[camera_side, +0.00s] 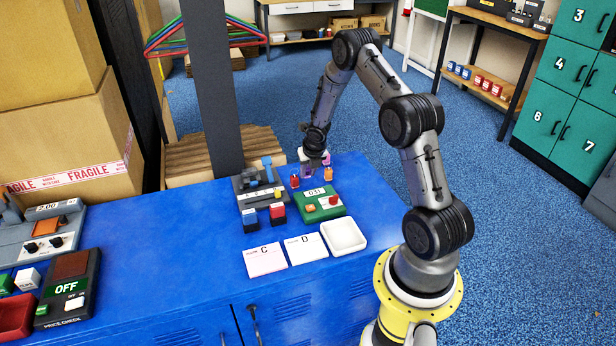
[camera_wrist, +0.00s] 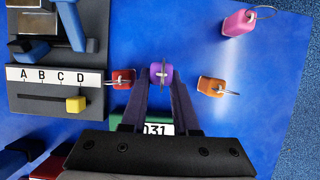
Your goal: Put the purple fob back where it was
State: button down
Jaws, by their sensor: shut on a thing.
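The purple fob (camera_wrist: 162,73) with a metal ring is between my gripper's fingertips (camera_wrist: 161,80) in the wrist view, and the fingers are shut on it. In the side view my gripper (camera_side: 312,162) points down at the back right part of the blue table, partly hiding the fob. The fob is between a red fob (camera_wrist: 122,79) on the left and an orange fob (camera_wrist: 212,87) on the right. A pink fob (camera_wrist: 238,23) lies farther off at the upper right. I cannot tell whether the purple fob touches the table.
A green device (camera_side: 336,209) with a number display stands just in front. A grey device (camera_wrist: 55,92) marked A B C D with a yellow slider is at left. Cards C (camera_side: 266,260) and D (camera_side: 306,249) and a white tray (camera_side: 358,237) lie in front. The blue table's (camera_side: 170,250) middle is clear.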

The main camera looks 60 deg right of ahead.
jog(key=shift+f, duration=0.95)
jog(key=c, duration=0.9)
grip_release()
jog(key=shift+f, duration=0.15)
jog(key=shift+c, duration=0.2)
jog(key=s+a+r+m, duration=0.2)
jog(key=a+r+m, duration=0.3)
jog(key=r, duration=0.4)
jog(key=s+a+r+m+t, duration=0.1)
jog(key=s+a+r+m, duration=0.2)
jog(key=a+r, duration=0.55)
jog(key=s+a+r+m, duration=0.2)
jog(key=a+r+m, duration=0.25)
jog(key=r, duration=0.65)
jog(key=s+a+r+m+t+y, duration=0.1)
jog(key=s+a+r+m+y, duration=0.2)
jog(key=s+a+m, duration=1.1)
notch_tip(320, 180, up, 2)
jog(key=s+a, duration=0.1)
jog(key=s, duration=0.1)
jog(key=shift+s+a, duration=0.2)
jog(key=shift+s, duration=0.1)
